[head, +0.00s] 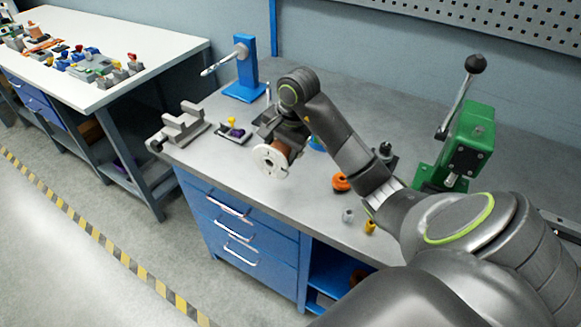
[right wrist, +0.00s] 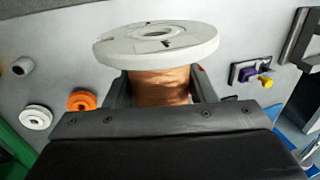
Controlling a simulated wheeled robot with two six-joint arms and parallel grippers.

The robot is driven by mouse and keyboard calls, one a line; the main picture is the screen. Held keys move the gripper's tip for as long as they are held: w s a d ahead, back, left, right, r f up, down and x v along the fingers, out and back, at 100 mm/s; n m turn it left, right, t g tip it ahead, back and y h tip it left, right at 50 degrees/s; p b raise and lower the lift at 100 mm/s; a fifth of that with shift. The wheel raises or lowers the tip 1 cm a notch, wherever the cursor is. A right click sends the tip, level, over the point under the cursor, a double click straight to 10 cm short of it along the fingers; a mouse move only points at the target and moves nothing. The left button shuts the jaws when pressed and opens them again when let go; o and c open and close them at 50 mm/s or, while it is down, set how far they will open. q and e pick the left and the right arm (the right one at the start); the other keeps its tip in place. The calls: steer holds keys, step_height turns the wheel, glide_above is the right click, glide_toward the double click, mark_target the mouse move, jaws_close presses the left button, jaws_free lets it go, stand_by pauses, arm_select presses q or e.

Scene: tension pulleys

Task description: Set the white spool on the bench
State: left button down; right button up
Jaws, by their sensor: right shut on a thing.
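The white spool (head: 271,161) has white flanges and a copper-coloured winding. My right gripper (head: 283,141) is shut on it and holds it over the left part of the bench (head: 240,180), with one flange facing the head camera. In the right wrist view, the spool's near flange (right wrist: 158,45) shows above the copper winding (right wrist: 160,87), which sits between the two fingers (right wrist: 160,95). Whether the spool touches the bench I cannot tell. My left gripper is not in view.
A blue stand (head: 244,70), a grey V-shaped holder (head: 183,123) and a purple-yellow part (head: 233,131) stand left of the spool. An orange spool (head: 341,182), small fittings (head: 348,215) and a green lever press (head: 463,145) are right. The bench's front-left top is clear.

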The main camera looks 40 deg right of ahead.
steer(key=shift+x, duration=0.9)
steer(key=shift+s+p+x, duration=0.25)
steer(key=shift+p+x, duration=0.45)
steer(key=shift+x, duration=0.5)
steer(key=shift+s+d+f, duration=0.15)
steer(key=shift+f, duration=0.55)
steer(key=shift+s+p+x, duration=0.25)
steer(key=shift+p+x, duration=0.35)
steer(key=shift+x, duration=0.55)
steer(key=shift+d+f, duration=0.1)
steer(key=shift+f, duration=0.35)
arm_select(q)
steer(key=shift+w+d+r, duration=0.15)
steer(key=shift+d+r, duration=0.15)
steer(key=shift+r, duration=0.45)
arm_select(e)
steer(key=shift+f, duration=0.1)
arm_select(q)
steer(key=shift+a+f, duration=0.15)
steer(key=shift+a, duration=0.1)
arm_select(e)
steer(key=o, duration=1.3)
